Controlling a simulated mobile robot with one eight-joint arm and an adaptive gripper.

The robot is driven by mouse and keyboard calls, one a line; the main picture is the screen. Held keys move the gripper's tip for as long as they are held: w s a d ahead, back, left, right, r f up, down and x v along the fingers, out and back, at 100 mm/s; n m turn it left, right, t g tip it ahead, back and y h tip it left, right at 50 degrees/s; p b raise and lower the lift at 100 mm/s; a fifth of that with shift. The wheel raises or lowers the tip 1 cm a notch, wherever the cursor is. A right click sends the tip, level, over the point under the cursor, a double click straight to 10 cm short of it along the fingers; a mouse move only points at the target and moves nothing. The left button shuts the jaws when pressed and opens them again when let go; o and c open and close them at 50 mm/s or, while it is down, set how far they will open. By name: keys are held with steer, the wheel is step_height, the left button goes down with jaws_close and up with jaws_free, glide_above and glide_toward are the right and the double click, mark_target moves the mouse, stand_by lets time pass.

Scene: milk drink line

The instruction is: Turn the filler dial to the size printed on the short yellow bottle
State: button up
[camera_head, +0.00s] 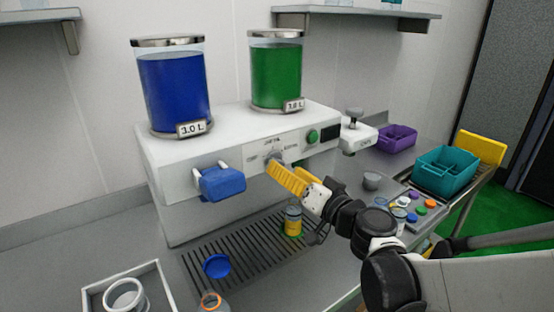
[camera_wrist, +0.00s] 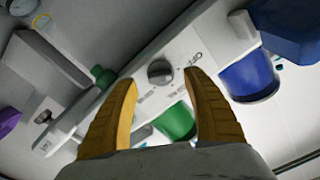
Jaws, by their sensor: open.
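The filler dial (camera_head: 275,157) is on the front panel of the white filler machine (camera_head: 182,180), partly behind my fingers in the head view. In the wrist view the whole round grey dial (camera_wrist: 160,72) shows, with small labels around it; I cannot tell which one it points at. My gripper (camera_head: 270,168) has yellow fingers, open and empty, with tips close to the dial. In the wrist view the dial appears between the fingertips; contact is not clear. The short yellow bottle (camera_head: 293,222) stands upright on the drip grate below my gripper; its print is too small to read.
A blue lever block (camera_head: 222,184) sticks out left of the dial, and a green button (camera_head: 312,136) is to its right. Blue (camera_head: 175,90) and green (camera_head: 277,78) tanks stand on top. A blue lid (camera_head: 216,266) lies on the grate (camera_head: 245,262). Several bins stand right.

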mark_target(276, 155)
steer(key=x, duration=0.4)
steer(key=shift+w+a+b, duration=0.15)
steer(key=shift+w+b, duration=0.05)
steer(key=shift+b, duration=0.2)
steer(key=c, duration=1.2)
